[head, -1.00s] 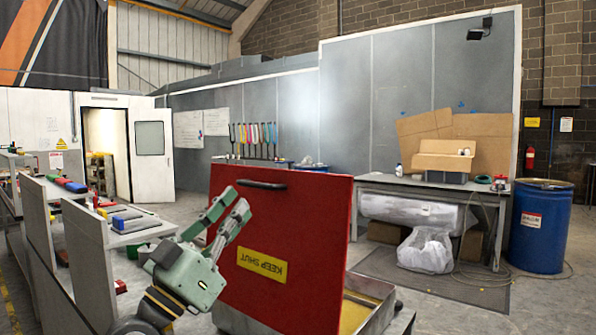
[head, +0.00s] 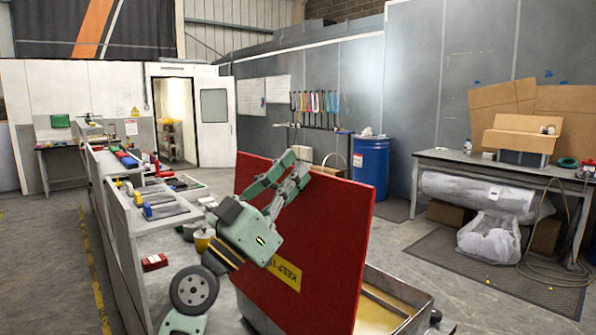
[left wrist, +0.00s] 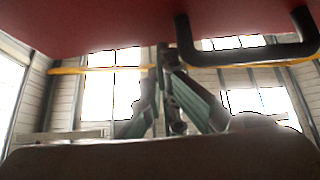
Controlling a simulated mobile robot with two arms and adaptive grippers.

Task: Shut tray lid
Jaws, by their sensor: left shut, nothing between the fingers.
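The red tray lid (head: 325,235) stands raised and tilted in the head view, with a yellow label (head: 285,271) partly covered by my gripper. The metal tray (head: 405,322) with a yellowish inside shows below and right of it. My left gripper (head: 296,164) is shut and empty in front of the lid, its fingertips by the top edge. In the left wrist view, the lid's red face (left wrist: 90,25) fills the top and the black handle (left wrist: 250,52) is right of the shut fingers. Contact with the lid cannot be told. My right gripper is out of view.
A grey bench (head: 160,215) with coloured items runs along the left. A blue drum (head: 371,160) stands behind the lid. A worktable (head: 455,160) with cardboard boxes and wrapped rolls is at the right. Open floor (head: 45,260) lies at the far left.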

